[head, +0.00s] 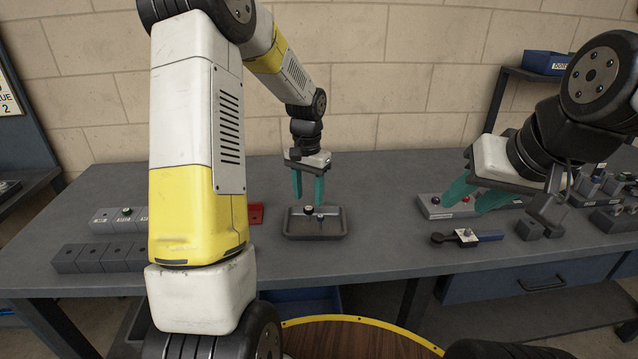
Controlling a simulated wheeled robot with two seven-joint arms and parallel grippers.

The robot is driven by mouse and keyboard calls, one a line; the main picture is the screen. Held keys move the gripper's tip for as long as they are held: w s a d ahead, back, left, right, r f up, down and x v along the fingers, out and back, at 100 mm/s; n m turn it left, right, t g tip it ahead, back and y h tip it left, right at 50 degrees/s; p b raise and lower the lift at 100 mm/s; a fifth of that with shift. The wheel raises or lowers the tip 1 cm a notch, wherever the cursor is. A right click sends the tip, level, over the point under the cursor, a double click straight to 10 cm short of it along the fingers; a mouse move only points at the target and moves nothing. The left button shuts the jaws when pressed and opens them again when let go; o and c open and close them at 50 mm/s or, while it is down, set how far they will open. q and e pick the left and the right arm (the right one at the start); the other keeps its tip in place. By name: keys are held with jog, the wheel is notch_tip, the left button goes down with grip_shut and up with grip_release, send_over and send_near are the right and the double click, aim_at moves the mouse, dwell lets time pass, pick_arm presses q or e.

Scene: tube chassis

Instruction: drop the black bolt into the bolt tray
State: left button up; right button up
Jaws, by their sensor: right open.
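The bolt tray (288,231) is a shallow grey tray on the workbench, below my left gripper. My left gripper (308,199) points down over the tray, its teal fingers apart with a clear gap between them. A small bolt with a black head (309,209) shows at the tray, just below and between the fingertips. A second small dark piece (320,217) shows beside it in the tray. Whether the bolt touches the tray floor is hard to tell. My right gripper (468,198) is open and empty above the bench at the right.
A blue-handled tool (468,238) and several small fixtures lie right. Bench space between tray and tool is clear.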

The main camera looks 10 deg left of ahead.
pick_arm(q)
notch_tip(320, 180, up, 8)
dwell(0.7)
jog(key=s+r+n+t, duration=0.1)
jog(key=s+r+t, duration=0.2)
jog(key=s+r, duration=0.65)
jog(key=s+d+r+n+t+h, duration=0.2)
jog(key=s+t, duration=0.1)
jog(key=s, duration=1.1)
jog(key=shift+s, duration=0.4)
jog(key=shift+d, duration=0.1)
